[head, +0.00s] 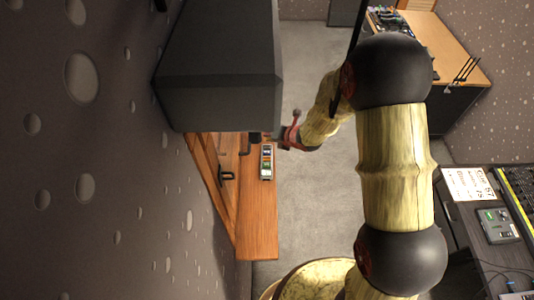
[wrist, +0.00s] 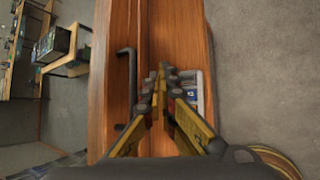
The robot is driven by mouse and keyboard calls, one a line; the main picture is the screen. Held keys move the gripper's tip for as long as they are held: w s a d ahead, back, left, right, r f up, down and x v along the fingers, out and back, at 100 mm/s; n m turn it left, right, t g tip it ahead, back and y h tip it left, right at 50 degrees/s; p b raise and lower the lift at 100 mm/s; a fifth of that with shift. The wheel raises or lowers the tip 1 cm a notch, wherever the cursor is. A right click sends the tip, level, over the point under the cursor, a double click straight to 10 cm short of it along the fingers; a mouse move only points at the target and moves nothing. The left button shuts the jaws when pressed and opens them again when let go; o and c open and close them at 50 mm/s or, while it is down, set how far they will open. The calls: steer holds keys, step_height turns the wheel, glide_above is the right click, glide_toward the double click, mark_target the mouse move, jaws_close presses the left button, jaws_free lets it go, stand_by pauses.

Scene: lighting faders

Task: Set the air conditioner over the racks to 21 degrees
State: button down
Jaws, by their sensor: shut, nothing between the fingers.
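My gripper (head: 281,139) is shut and empty, its tips close to the edge of a wooden cabinet top in the head view. In the wrist view my gripper (wrist: 161,78) points along the wood with its fingers together. A small white-edged item with coloured patches (head: 266,164) lies on the wood just below the gripper in the head view. It also shows in the wrist view (wrist: 208,92), partly hidden behind the right finger. I cannot tell whether it is a remote or a tray of things. I cannot make out an air conditioner or a temperature reading.
The wooden cabinet (head: 258,225) has a dark handle (wrist: 127,75). A large dark box (head: 220,75) stands above it, close to the gripper. A spotted wall (head: 80,200) is at left. Grey floor (head: 310,190) lies open at right, before desks with equipment (head: 495,225).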

steer(key=b, duration=0.3)
glide_above(269, 152)
step_height(269, 152, down, 6)
steer(key=shift+w+r, duration=0.1)
steer(key=shift+f+b, duration=0.5)
steer(key=shift+b, duration=0.2)
steer(key=shift+f, duration=0.1)
stand_by(0.6)
steer(key=shift+f+b, duration=0.3)
steer(key=shift+b, duration=0.45)
steer(key=shift+f+b, duration=0.3)
steer(key=shift+b, duration=0.25)
stand_by(0.5)
steer(key=shift+r, duration=0.75)
